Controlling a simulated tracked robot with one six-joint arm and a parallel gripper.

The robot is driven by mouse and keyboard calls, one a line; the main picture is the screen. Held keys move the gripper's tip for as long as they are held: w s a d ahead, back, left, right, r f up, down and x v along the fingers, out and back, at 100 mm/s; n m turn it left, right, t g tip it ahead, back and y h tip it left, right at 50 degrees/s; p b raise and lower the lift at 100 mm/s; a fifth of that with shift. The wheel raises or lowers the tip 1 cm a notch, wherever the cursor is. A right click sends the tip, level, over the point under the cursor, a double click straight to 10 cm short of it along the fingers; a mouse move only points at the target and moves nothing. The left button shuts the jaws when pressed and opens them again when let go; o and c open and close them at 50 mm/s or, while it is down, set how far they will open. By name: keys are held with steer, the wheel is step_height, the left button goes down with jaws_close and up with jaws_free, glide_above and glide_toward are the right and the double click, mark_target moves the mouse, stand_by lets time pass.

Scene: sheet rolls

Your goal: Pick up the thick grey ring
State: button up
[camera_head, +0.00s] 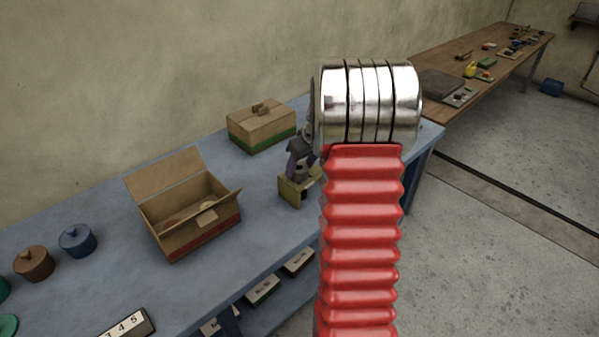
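I cannot make out a thick grey ring. An open cardboard box (190,243) stands on the blue bench, with pale rounded things partly visible inside; I cannot tell what they are. My red ribbed arm with its shiny metal joint rises in front of the bench and hides part of it. A dark grey jointed part (298,160) shows just left of the arm, above a small yellowish block (293,193). It seems to be my gripper, but its fingers are too small and covered to read.
The blue bench (120,215) also bears a closed cardboard box (262,128), a brown lidded pot (33,264), a blue lidded pot (77,240) and a number plate (126,326). Labelled boxes sit below. A wooden bench (430,67) with tools stands at the back right.

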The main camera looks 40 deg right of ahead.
mark_target(301, 169)
steer(key=c, duration=0.8)
steer(key=shift+r, duration=0.1)
step_height(301, 169, up, 10)
stand_by(0.3)
steer(key=shift+s, duration=0.1)
stand_by(0.4)
